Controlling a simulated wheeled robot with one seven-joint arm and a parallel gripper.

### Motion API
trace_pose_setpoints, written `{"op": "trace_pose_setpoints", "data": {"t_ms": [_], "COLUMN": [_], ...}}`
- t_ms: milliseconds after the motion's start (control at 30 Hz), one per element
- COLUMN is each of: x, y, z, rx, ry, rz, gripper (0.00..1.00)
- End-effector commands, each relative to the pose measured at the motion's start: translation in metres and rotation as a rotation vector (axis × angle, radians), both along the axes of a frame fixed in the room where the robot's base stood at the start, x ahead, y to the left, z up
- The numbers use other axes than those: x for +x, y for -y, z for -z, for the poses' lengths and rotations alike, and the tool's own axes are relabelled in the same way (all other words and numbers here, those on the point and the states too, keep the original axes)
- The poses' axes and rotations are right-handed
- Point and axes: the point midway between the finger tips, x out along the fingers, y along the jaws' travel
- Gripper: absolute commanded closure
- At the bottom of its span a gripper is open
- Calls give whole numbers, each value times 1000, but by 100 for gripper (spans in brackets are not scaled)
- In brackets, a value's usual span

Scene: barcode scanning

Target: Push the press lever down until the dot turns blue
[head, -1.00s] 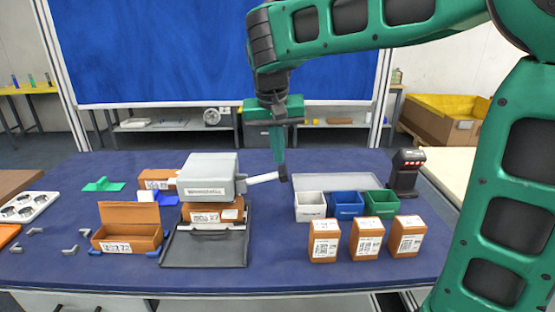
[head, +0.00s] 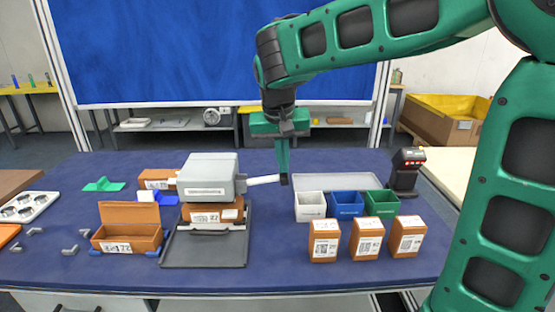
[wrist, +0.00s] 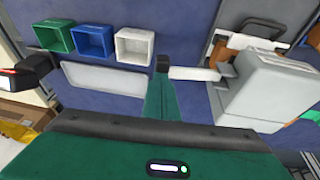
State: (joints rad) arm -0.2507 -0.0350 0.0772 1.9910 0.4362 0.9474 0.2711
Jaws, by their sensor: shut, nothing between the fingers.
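The grey press (head: 208,176) stands on the left half of the blue table, over a brown box (head: 212,213) with a white label. Its white lever (head: 263,180) sticks out to the right, close to level. My gripper (head: 284,182) points down at the lever's outer end, its fingers shut and empty. In the wrist view the shut fingers (wrist: 162,66) are right by the end of the lever (wrist: 195,74); I cannot tell if they touch it. The press (wrist: 265,95) shows at the right there. A blue dot is not visible in either view.
White, blue (head: 346,205) and green bins stand right of the lever, with several brown labelled boxes (head: 366,238) in front. A scanner (head: 405,172) stands at the back right. An open brown box (head: 127,236) and a black tray (head: 205,250) lie at the left front.

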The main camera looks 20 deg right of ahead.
Motion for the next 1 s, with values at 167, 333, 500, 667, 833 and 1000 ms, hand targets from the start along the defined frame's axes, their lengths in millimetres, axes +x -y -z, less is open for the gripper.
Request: {"op": "trace_pose_setpoints", "data": {"t_ms": [167, 333, 500, 667, 833, 1000], "x": [-3, -6, -7, -7, -7, -6], "y": [9, 16, 19, 20, 20, 19], "z": [17, 36, 54, 70, 83, 90], "rx": [-1, -1, -1, -1, -1, -1], "ry": [-2, -3, -2, -2, -4, -1], "rz": [3, 2, 2, 1, 2, 0], "gripper": [100, 100, 100, 100, 100, 100]}}
